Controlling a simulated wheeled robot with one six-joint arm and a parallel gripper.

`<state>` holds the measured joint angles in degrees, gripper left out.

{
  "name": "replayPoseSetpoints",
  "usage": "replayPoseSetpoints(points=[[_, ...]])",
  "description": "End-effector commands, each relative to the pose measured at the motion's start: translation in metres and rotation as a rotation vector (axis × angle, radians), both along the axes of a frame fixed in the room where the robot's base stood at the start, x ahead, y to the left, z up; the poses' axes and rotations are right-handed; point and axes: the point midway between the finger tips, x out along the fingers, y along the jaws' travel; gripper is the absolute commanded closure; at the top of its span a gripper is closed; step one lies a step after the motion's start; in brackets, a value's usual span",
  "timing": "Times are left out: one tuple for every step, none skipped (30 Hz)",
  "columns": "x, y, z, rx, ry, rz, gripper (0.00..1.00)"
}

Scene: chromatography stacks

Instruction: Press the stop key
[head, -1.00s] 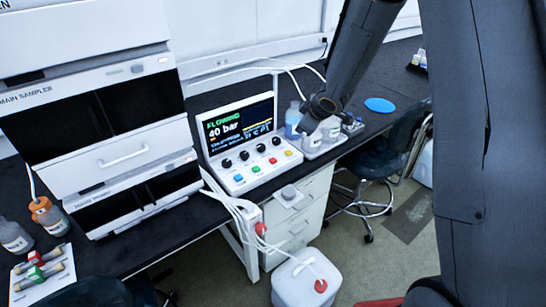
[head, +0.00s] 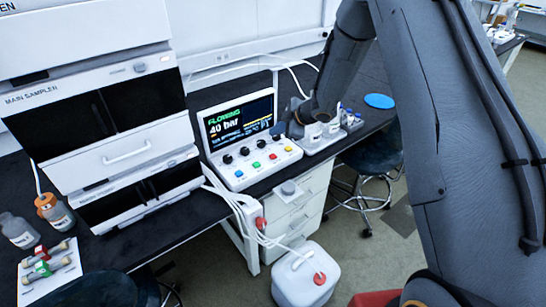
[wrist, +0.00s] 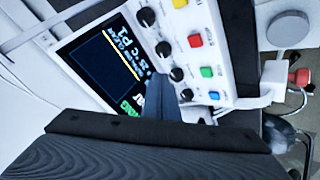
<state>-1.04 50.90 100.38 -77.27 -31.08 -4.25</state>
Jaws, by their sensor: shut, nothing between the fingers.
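The control box (head: 225,165) stands on the dark bench with a lit screen reading "FLOWING 40 bar". Its front panel has a row of colored keys: blue (head: 239,173), green (head: 256,164), red (head: 273,156) and yellow (head: 289,148). I cannot read any key label; by color the red one looks like the stop key. In the wrist view the red key (wrist: 196,40) is in plain sight. My gripper (wrist: 165,88) is shut and empty, in front of the screen's edge and the knobs, apart from the keys in the picture. In the head view my gripper (head: 279,130) is behind the yellow key.
Dark knobs (head: 244,151) sit between screen and keys. The main sampler stack (head: 95,90) rises at left. Bottles on a tray (head: 322,142) stand close right of the box. White tubes run down to a white canister (head: 305,272). A stool (head: 368,155) stands at right.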

Motion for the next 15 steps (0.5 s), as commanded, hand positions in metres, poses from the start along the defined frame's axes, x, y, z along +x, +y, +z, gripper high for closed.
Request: replayPoseSetpoints(points=[[0.001,0.0,-0.008,0.0,0.001,0.0,1.0],[0.001,0.0,-0.011,0.001,0.001,-0.001,1.0],[0.001,0.0,-0.016,0.001,0.001,-0.001,1.0],[0.001,0.0,-0.02,0.001,0.002,-0.003,1.0],[0.001,0.0,-0.024,0.001,0.001,-0.001,1.0],[0.001,0.0,-0.03,-0.001,0.002,-0.001,1.0],[0.001,0.0,-0.034,-0.001,0.002,-0.001,1.0],[0.001,0.0,-0.038,-0.001,0.002,-0.001,1.0],[0.001,0.0,-0.043,0.0,0.002,-0.001,1.0],[0.001,0.0,-0.046,0.0,0.003,-0.002,1.0],[0.001,0.0,-0.05,0.0,0.003,-0.002,1.0],[0.001,0.0,-0.055,0.0,0.002,-0.001,1.0],[0.001,0.0,-0.058,0.0,0.001,-0.001,1.0],[0.001,0.0,-0.061,-0.001,0.002,-0.001,1.0],[0.001,0.0,-0.065,0.0,0.002,-0.001,1.0]])
